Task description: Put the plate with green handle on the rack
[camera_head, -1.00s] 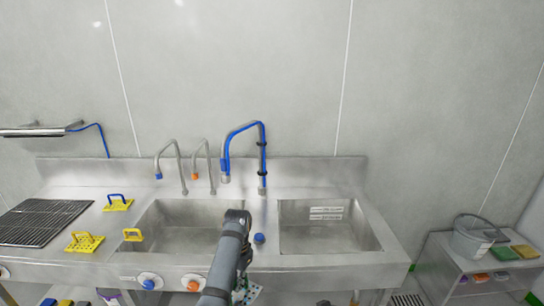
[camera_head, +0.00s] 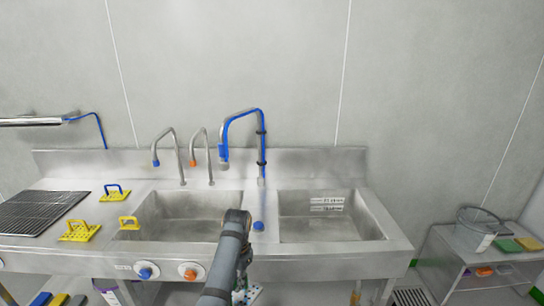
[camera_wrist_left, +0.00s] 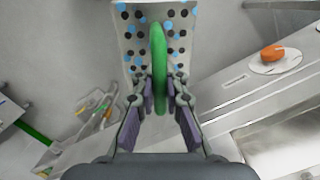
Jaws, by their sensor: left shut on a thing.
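My left gripper (camera_wrist_left: 159,88) is shut on the green handle (camera_wrist_left: 158,60) of a pale plate (camera_wrist_left: 128,42) with dark and blue dots, as the left wrist view shows. In the head view the same plate (camera_head: 254,292) shows only in part, low in front of the sink counter, with my arm hiding much of the gripper. A dark wire rack (camera_head: 38,212) lies flat on the counter at the far left. My right gripper is not in view.
Yellow plates with blue (camera_head: 115,193) and yellow (camera_head: 79,232) handles stand right of the wire rack; another yellow piece (camera_head: 129,223) sits by the left basin (camera_head: 185,207). Taps rise behind. Knobs (camera_head: 147,272) line the counter front. A bucket (camera_head: 477,230) stands on a side table at right.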

